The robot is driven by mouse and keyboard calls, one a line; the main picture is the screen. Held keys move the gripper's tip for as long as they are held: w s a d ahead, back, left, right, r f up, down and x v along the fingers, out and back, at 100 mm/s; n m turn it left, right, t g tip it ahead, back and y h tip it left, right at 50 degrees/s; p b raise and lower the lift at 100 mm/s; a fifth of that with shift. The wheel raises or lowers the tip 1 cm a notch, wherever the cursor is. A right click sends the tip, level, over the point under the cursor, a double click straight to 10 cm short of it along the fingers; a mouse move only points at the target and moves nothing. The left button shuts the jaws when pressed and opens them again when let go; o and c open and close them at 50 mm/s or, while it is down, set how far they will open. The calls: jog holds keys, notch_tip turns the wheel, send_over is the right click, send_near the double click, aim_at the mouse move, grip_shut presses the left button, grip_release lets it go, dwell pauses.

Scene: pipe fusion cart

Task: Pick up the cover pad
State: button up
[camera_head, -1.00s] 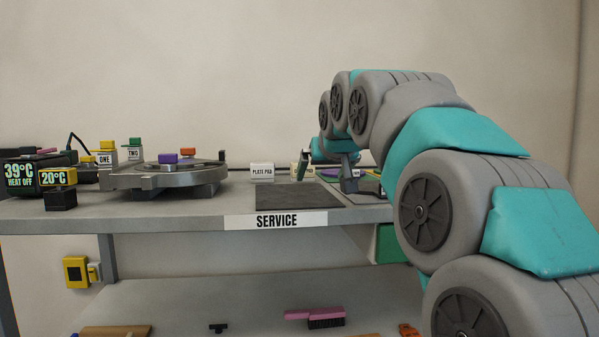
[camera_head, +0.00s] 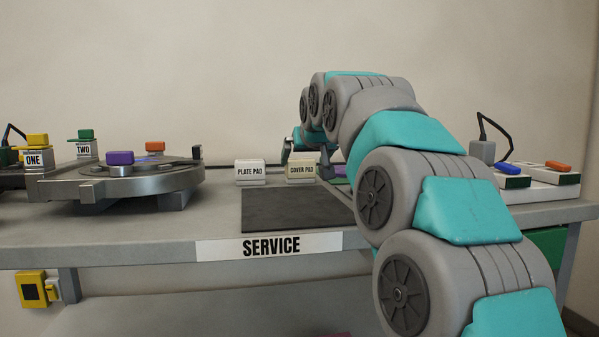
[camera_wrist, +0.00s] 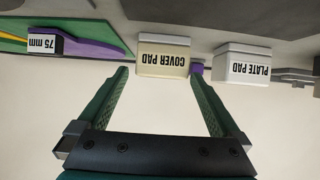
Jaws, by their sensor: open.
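The cover pad (camera_head: 301,170) is a cream block with a "COVER PAD" label. It stands at the back of the bench, right of the white plate pad (camera_head: 250,172). In the wrist view the cover pad (camera_wrist: 163,56) appears upside down, ahead of and between my two green fingers. My gripper (camera_wrist: 163,72) is open and empty, with its fingertips close to the cover pad's near side. In the head view my gripper is near the cover pad, partly hidden by my own arm. The plate pad (camera_wrist: 243,64) lies just right of the fingers in the wrist view.
A dark mat (camera_head: 296,209) lies in front of the pads, above the SERVICE label (camera_head: 270,245). A purple piece labelled 75 mm (camera_wrist: 85,48) sits left of the cover pad in the wrist view. A round metal fixture (camera_head: 130,180) stands left. Blue and orange-topped blocks (camera_head: 530,172) stand right.

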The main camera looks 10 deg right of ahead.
aim_at(303, 160)
jog(key=x, duration=0.2)
jog(key=shift+w+f, duration=0.15)
jog(key=shift+w, duration=0.65)
jog(key=shift+x, duration=2.15)
jog(key=shift+w+a, duration=0.1)
jog(key=shift+a, duration=0.05)
jog(key=shift+c, duration=0.4)
jog(key=c, duration=1)
jog(key=shift+r, duration=0.3)
jog(key=shift+r+p, duration=0.35)
jog(key=shift+r, duration=1.3)
jog(key=s+a, duration=0.1)
jog(key=s, duration=0.4)
jog(key=s+r, duration=0.1)
jog(key=s, duration=0.4)
jog(key=s+a, duration=0.1)
jog(key=s, duration=0.4)
jog(key=shift+s+a+r+b, duration=0.2)
jog(key=shift+s+a+b, duration=0.1)
jog(key=shift+s+a, duration=0.1)
